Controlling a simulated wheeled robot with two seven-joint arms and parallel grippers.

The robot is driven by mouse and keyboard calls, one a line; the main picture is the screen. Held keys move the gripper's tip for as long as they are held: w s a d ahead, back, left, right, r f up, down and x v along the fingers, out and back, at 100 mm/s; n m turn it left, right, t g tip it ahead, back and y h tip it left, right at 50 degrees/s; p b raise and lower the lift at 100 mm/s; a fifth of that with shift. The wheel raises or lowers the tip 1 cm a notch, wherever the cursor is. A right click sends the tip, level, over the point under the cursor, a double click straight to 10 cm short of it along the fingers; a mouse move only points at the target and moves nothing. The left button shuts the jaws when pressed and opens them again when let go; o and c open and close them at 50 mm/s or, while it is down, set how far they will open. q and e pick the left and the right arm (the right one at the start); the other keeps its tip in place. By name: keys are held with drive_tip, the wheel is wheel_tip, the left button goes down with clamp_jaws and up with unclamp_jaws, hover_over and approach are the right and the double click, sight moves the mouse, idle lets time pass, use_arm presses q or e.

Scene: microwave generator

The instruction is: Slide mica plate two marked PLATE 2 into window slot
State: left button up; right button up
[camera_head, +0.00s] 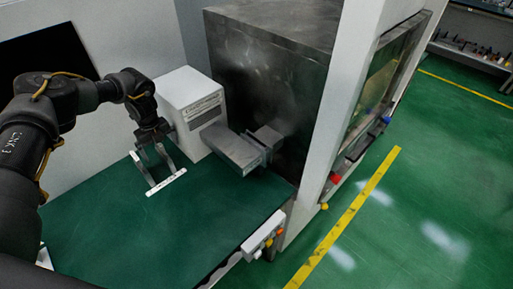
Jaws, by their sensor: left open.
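A narrow white plate (166,182) with small dark marks, too small to read, lies on the green tabletop. My left gripper (162,175) reaches down over it with its two fingers spread, the fingertips close to the plate's back edge. I cannot tell whether they touch it. A grey metal waveguide (230,149) runs from the white box to the dark metal cabinet. A flange joint (258,147) sits along it near the cabinet; the window slot itself is not clearly visible. My right gripper is not in view.
The white box (190,108) stands just right of my left gripper. The large dark cabinet (270,85) blocks the back right. A white item (44,258) shows partly beside my arm. The middle of the green tabletop (190,235) is clear.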

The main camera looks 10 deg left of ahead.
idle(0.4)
use_arm(q)
clamp_jaws()
idle(0.5)
drive_tip(key=shift+r, duration=0.1)
drive_tip(key=shift+r+p, duration=2.65)
drive_tip(key=shift+r, duration=0.25)
